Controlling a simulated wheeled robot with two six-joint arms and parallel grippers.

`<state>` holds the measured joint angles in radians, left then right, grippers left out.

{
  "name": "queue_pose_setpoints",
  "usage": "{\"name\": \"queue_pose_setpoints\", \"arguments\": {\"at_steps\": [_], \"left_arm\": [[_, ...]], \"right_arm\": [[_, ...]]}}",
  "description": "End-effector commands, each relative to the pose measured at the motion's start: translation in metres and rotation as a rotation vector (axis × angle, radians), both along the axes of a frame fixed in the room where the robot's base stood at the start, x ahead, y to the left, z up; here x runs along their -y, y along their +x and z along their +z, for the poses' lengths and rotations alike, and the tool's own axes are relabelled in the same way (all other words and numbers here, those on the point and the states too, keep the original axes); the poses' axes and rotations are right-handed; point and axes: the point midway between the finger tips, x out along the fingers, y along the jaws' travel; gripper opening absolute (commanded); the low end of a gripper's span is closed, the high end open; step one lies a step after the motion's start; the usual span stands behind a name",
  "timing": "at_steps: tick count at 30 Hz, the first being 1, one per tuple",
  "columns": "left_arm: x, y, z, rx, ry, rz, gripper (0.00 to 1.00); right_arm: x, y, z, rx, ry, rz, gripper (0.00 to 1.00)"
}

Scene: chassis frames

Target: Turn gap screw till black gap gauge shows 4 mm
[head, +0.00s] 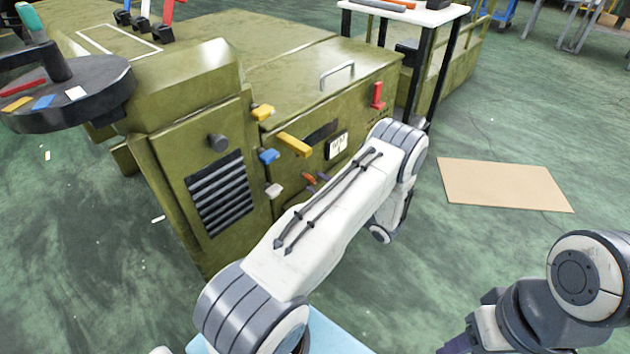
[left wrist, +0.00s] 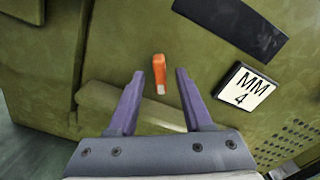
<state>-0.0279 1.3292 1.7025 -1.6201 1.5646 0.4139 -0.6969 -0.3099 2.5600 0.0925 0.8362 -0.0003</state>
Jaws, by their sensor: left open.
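The black-framed gap gauge (left wrist: 243,90) has a white face reading "MM 4" in the left wrist view. It also shows on the green machine's front in the head view (head: 337,146). An orange handle (left wrist: 159,73) with a pale end stands upright on the panel to the left of the gauge. I take it for the gap screw's handle. My left gripper (left wrist: 158,76) is open, with one purple finger on each side of the orange handle and visible space between.
Yellow (head: 295,145), blue (head: 268,156) and white (head: 273,190) handles and a red lever (head: 377,96) stick out of the machine near my left arm. A cardboard sheet (head: 505,184) lies on the floor. Open floor lies around it.

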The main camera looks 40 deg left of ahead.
Motion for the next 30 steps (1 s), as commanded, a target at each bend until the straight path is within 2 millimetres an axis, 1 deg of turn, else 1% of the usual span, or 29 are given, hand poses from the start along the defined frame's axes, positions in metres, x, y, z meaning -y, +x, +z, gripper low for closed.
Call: {"name": "queue_pose_setpoints", "arguments": {"at_steps": [1,6,9,13,18,30], "left_arm": [[0.011,0.000,0.004,-0.001,0.000,-0.006,0.50],[0.046,-0.003,0.004,0.000,0.000,-0.007,0.50],[0.064,-0.004,0.003,-0.001,0.001,-0.006,0.50],[0.080,-0.006,0.002,-0.001,0.001,-0.003,0.50],[0.089,-0.007,0.000,-0.002,0.001,-0.001,0.50],[0.089,-0.007,0.000,-0.001,0.001,-0.001,0.50]], "right_arm": [[0.000,0.000,0.007,0.000,0.000,0.000,0.50],[0.000,0.000,0.019,0.000,0.000,0.000,0.50],[0.000,0.000,0.024,0.000,0.000,0.000,0.50],[0.000,0.000,0.027,0.000,0.000,0.000,0.50],[0.000,0.000,0.029,0.000,0.000,0.000,0.50],[0.000,0.000,0.028,0.000,0.000,0.000,0.50]]}}
